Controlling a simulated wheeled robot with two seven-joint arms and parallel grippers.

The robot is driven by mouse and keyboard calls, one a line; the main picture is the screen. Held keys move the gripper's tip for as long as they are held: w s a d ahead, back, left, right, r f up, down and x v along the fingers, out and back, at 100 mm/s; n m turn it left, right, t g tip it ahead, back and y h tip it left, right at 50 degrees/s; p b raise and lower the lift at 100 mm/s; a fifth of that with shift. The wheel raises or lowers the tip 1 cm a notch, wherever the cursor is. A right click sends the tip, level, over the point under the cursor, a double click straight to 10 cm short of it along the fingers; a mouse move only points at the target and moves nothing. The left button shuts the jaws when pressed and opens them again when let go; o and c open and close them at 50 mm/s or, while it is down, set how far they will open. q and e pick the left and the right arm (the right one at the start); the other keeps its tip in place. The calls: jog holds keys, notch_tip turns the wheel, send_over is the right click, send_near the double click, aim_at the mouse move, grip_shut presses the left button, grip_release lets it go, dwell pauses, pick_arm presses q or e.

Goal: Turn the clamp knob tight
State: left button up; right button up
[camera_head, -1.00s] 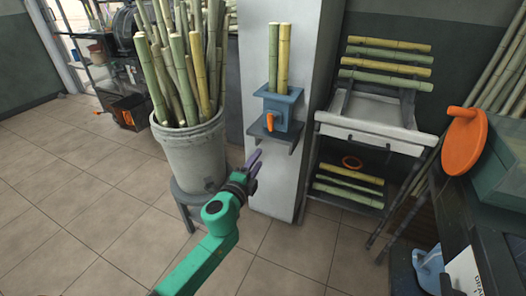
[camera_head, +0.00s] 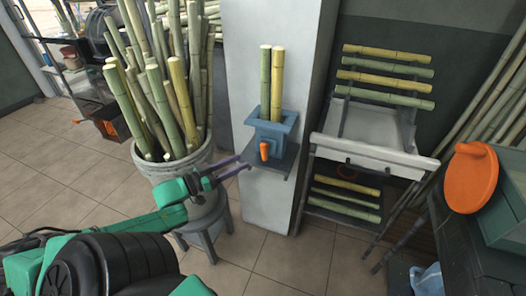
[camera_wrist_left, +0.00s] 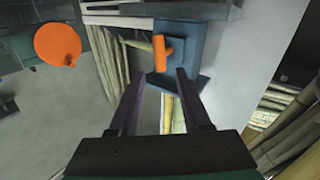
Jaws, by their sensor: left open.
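The orange clamp knob (camera_head: 264,150) sits on the front of a blue clamp (camera_head: 274,128), which holds two upright canes (camera_head: 271,80). My left gripper (camera_head: 242,165) is to the left of the knob, with its purple fingers pointing at the clamp. In the left wrist view the T-shaped knob (camera_wrist_left: 161,54) lies just beyond the open fingertips (camera_wrist_left: 160,76), roughly centred between them. The fingers appear apart from the knob, and nothing is between them. My right gripper is not in view.
A small shelf (camera_head: 285,160) juts out under the clamp from a white pillar (camera_head: 264,205). A grey bucket (camera_head: 178,171) of canes stands on a stool at the left. A rack (camera_head: 372,128) with canes and an orange disc (camera_head: 471,178) are at the right.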

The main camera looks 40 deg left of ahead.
aim_at(266, 149)
pick_arm(q)
jog(key=b+x, duration=0.2)
jog(key=x, duration=0.6)
jog(key=shift+w, duration=0.4)
jog(key=shift+f, duration=0.15)
grip_shut()
jog(key=m+g+p, duration=0.1)
jog(key=p, duration=0.3)
grip_release()
jog(key=shift+s, duration=0.1)
